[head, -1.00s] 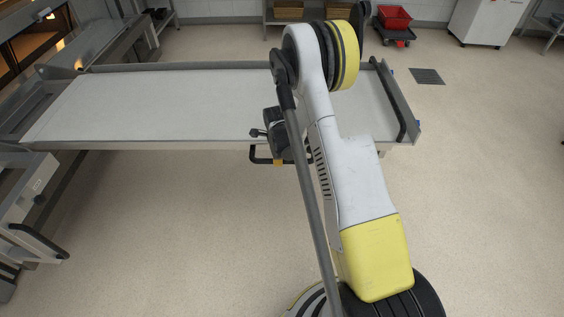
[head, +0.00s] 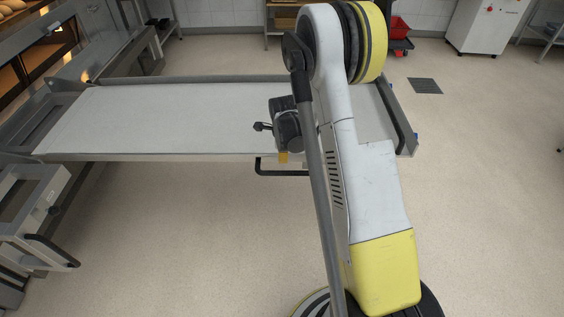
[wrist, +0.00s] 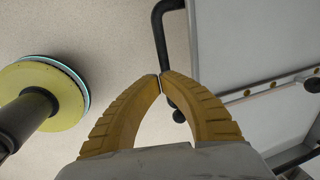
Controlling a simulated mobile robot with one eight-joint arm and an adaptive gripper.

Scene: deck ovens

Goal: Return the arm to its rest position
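My arm rises in the head view, folded, with its wrist hanging at the near edge of a long pale loading table (head: 180,115). My gripper (wrist: 159,82) shows in the wrist view with its two yellow ribbed fingers meeting at the tips. Nothing is visible between them. In the head view only a small yellow part of my gripper (head: 283,157) shows below the dark wrist; the rest is hidden. In the wrist view the fingertips appear next to a black bar handle (wrist: 160,35) at the table's edge; I cannot tell whether they touch.
Deck ovens (head: 25,50) with lit openings stand at the left. A metal cart (head: 30,205) with a black handle is at the near left. A red bin (head: 400,28) and a white cabinet (head: 485,25) stand at the back right. The floor at front and right is clear.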

